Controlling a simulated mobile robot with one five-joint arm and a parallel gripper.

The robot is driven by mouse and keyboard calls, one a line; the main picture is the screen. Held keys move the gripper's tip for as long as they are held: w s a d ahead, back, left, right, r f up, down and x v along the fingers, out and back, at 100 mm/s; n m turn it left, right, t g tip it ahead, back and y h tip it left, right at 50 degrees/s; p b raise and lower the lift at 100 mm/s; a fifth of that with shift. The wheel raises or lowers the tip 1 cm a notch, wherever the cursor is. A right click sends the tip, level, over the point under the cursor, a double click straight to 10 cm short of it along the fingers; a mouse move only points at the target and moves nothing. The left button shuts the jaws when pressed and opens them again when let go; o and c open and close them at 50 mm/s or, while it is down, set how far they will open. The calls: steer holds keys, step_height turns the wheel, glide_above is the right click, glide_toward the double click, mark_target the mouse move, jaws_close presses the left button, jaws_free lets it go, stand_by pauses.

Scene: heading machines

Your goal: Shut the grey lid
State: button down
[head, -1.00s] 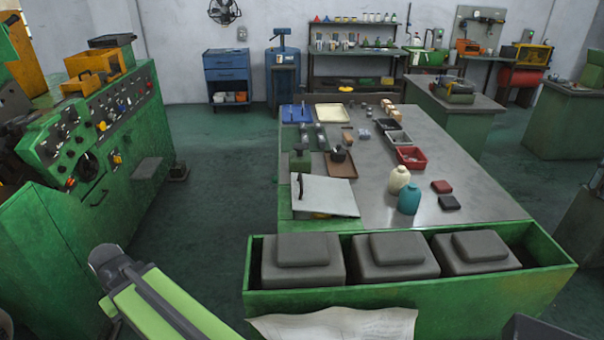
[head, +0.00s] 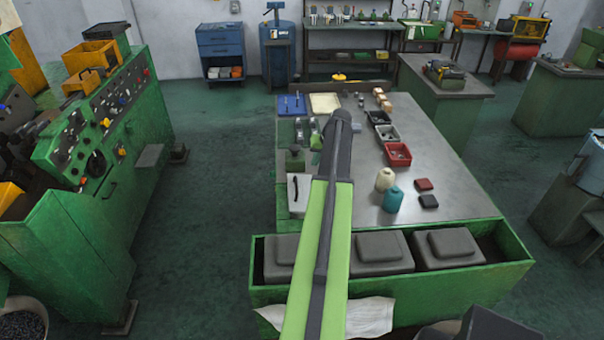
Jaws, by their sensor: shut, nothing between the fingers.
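A pale grey lid (head: 304,184) with a black handle along its left side lies at the near left of the grey-topped bench (head: 440,190). My arm covers most of it, so I cannot tell how far open it is. My green and black arm reaches up the middle of the view, over the bench. My gripper does not show; it seems hidden behind the arm.
A green trough (head: 392,286) with grey blocks stands along the bench's near end. A cream bottle (head: 385,180), a teal bottle (head: 393,201) and a red bin (head: 397,154) stand right of my arm. A green machine (head: 85,200) stands left, across open floor.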

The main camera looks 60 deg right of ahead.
steer(key=b, duration=0.9)
glide_above(301, 193)
steer(key=s+d, duration=0.2)
steer(key=s, duration=0.1)
step_height(301, 193, down, 10)
steer(key=r, duration=0.1)
steer(key=w+f+b, duration=0.1)
steer(key=w+a+f+b, duration=0.1)
steer(key=f+b, duration=0.1)
steer(key=shift+w+a, duration=0.3)
steer(key=shift+w, duration=0.1)
steer(key=shift+w+a, duration=0.15)
steer(key=shift+w, duration=0.05)
